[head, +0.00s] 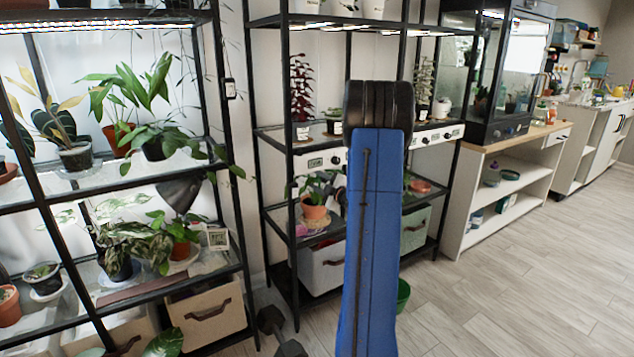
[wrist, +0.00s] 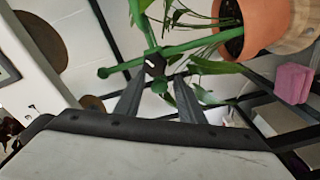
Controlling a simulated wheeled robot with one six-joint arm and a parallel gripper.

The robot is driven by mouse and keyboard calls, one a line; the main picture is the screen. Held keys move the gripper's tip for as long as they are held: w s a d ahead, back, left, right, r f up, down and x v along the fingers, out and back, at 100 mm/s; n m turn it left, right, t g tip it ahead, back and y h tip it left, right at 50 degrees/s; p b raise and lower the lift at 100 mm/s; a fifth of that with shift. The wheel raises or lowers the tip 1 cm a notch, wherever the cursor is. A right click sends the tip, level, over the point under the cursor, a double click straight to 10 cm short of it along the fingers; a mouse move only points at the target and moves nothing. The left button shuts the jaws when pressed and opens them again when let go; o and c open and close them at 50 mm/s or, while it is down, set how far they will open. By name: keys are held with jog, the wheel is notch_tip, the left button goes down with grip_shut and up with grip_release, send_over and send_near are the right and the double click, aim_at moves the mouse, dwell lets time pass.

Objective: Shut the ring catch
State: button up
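In the wrist view a green plant-support piece (wrist: 205,43), with thin green arms meeting at a dark hub (wrist: 154,65), stands just beyond my fingertips. It appears to be the ring catch; I cannot tell whether it is open or shut. My gripper (wrist: 159,80) has its two dark fingers spread, with a gap between them and nothing clearly held. The hub shows in line with this gap, and contact is not clear. In the head view my blue arm hides the gripper and the catch.
A terracotta pot (wrist: 265,22) with green leaves is at the upper right of the wrist view, near a pink block (wrist: 292,83). In the head view, black-framed plant shelves (head: 268,170) stand ahead. Dumbbells (head: 280,330) lie on the floor. The floor at right (head: 530,270) is clear.

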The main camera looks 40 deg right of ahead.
jog(key=shift+s, duration=0.15)
jog(key=s+a, duration=0.3)
jog(key=s, duration=1.3)
jog(key=shift+s, duration=0.4)
